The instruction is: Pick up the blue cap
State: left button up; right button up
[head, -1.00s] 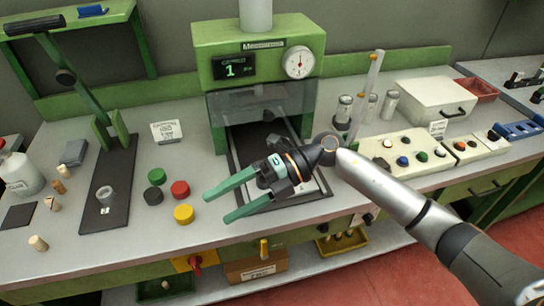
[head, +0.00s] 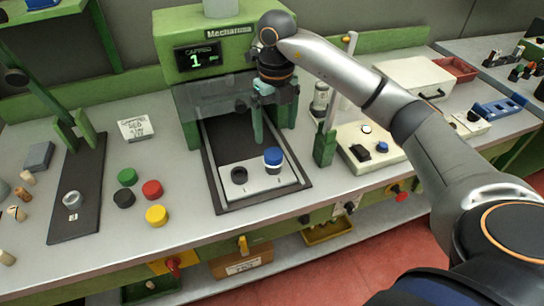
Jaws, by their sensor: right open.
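A blue cap (head: 273,154) sits on top of a small pale container, which stands upright in the right place of a light holder plate (head: 262,185) in front of the press. The left place of the plate shows a dark round hole. My right gripper (head: 262,112) is open, above and behind the blue cap, at the front of the press. Its teal fingers point down and are apart from the cap. Part of the fingers blends with the green press post. My left gripper is not in view.
The green press (head: 205,60) displays "1". Loose green (head: 127,177), black (head: 124,198), red (head: 152,190) and yellow (head: 156,215) caps lie left of the dark tray (head: 222,197). A button panel (head: 360,165) and a clear-looking tube stand stand to the right.

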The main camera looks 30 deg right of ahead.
aim_at(274, 153)
jog(key=f, duration=0.5)
jog(key=f+p, duration=0.1)
jog(key=f, duration=0.1)
jog(key=shift+a+f, duration=0.15)
jog(key=shift+a, duration=0.15)
jog(key=shift+c, duration=0.2)
jog(key=c, duration=1.3)
